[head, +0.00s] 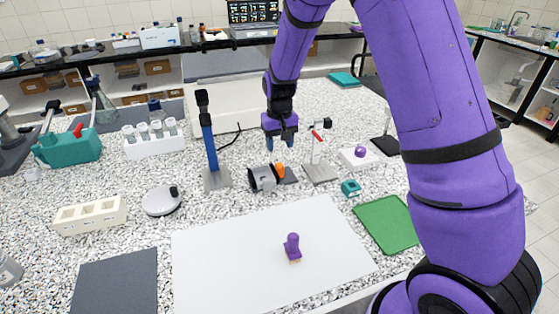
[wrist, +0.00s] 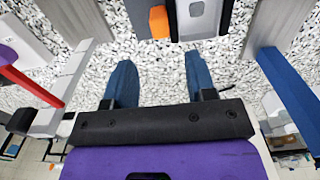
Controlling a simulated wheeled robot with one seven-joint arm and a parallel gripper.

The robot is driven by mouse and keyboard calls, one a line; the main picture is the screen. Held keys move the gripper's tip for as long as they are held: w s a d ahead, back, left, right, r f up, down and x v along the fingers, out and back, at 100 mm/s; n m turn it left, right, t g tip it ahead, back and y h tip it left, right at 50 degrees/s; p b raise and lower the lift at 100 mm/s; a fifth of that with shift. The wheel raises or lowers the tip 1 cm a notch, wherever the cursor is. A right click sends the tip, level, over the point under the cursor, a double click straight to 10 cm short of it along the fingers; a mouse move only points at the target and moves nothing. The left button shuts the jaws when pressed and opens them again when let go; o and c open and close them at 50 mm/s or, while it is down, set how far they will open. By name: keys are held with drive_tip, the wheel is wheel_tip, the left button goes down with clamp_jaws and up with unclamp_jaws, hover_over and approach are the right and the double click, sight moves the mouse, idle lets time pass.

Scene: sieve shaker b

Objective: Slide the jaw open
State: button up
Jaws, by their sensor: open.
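My gripper (head: 280,140) hangs from the purple arm above the back middle of the bench. In the wrist view my gripper (wrist: 160,75) shows two blue fingers spread apart with nothing between them. A small grey and black device (head: 263,178) with an orange part (head: 280,170) on it lies just below and in front of the gripper. In the wrist view the orange part (wrist: 159,21) and the grey body (wrist: 198,18) sit at the top edge, beyond the fingertips and apart from them. I cannot tell which piece is the jaw; the device is partly cut off there.
A blue post (head: 209,145) on a grey base stands left of the gripper. A stand with a red lever (head: 317,136) is close on its right. A white board (head: 235,265) with a purple-handled piece (head: 292,246) lies in front. A teal block (head: 351,187) sits to the right.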

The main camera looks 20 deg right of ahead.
sight(280, 165)
wheel_tip(280, 165, down, 7)
drive_tip(key=shift+f, duration=0.1)
idle(0.4)
clamp_jaws()
drive_tip(key=shift+d, duration=0.1)
